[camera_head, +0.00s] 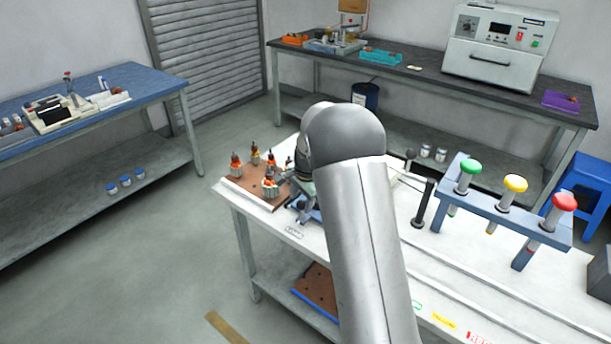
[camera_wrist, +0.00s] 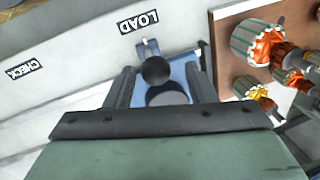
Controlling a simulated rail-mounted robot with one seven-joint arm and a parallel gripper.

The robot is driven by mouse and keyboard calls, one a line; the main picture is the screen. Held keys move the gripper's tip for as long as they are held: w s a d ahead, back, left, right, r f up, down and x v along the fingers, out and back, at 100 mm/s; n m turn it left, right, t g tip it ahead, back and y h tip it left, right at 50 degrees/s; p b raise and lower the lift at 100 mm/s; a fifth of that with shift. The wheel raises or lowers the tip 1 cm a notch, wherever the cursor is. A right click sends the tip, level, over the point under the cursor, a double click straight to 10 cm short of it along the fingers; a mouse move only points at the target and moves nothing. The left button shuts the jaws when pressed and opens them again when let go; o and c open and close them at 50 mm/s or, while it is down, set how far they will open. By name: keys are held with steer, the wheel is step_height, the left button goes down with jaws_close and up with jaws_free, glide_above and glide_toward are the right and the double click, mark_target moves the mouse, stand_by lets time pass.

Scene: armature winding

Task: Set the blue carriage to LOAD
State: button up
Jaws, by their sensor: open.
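The blue carriage (camera_wrist: 184,72) shows between and beyond my fingers in the wrist view, with a dark round knob (camera_wrist: 155,71) on it. Its narrow front end points at the LOAD label (camera_wrist: 138,22). The CHECK label (camera_wrist: 25,70) lies further left. My gripper (camera_wrist: 159,68) is open, with one finger on each side of the knob; I cannot tell whether they touch it. In the head view the blue carriage (camera_head: 313,214) is partly hidden beneath my gripper (camera_head: 301,180), near the LOAD label (camera_head: 293,232) at the white table's left end.
A brown board (camera_head: 240,187) with several copper-wound armatures stands close beside my gripper. A black upright handle (camera_head: 423,203) and a blue stand (camera_head: 500,205) with green, yellow and red knobs are to the right. My arm hides the table's middle.

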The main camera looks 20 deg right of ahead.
step_height(320, 180, up, 15)
steer(key=s+d+b, duration=0.1)
steer(key=s, duration=0.1)
steer(key=shift+s+f, duration=0.2)
steer(key=shift+s, duration=0.15)
steer(key=shift+s, duration=0.1)
steer(key=s+a+f+n, duration=0.2)
steer(key=s+n, duration=0.2)
steer(key=s, duration=0.7)
steer(key=s+a+f+n+g, duration=0.1)
steer(key=s+n, duration=0.4)
steer(key=s, duration=0.7)
steer(key=s+a+f+n, duration=0.2)
steer(key=s+a+n, duration=0.1)
steer(key=s, duration=0.9)
steer(key=shift+s+a+f+n+g+h, duration=0.2)
steer(key=shift+a+f+n+g+h, duration=0.15)
steer(key=shift+n, duration=0.35)
